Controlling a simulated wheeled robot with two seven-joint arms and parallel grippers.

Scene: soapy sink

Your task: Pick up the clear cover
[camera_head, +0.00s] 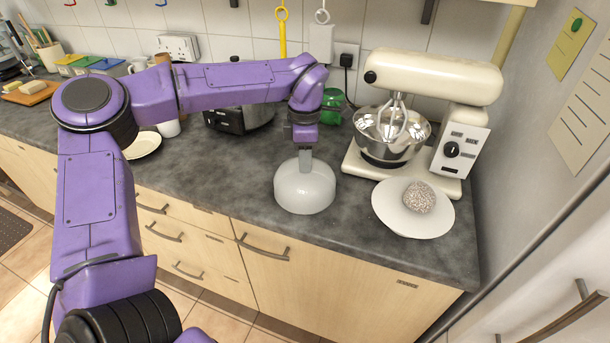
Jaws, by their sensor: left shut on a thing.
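The clear cover (304,190) is a pale, translucent dome near the front edge of the dark countertop. My left gripper (305,164) points straight down on it and is shut on its top. The fingertips are small and partly lost against the dome. The cover looks upright. I cannot tell whether its rim touches the counter or is slightly above it. My right gripper does not show.
A white plate (388,209) with a round speckled item (419,197) stands to the right. A cream stand mixer (432,75) with a metal bowl is behind it. A dark appliance (235,118) and a green jar (331,104) stand behind my arm. The counter (225,180) left of the cover is clear.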

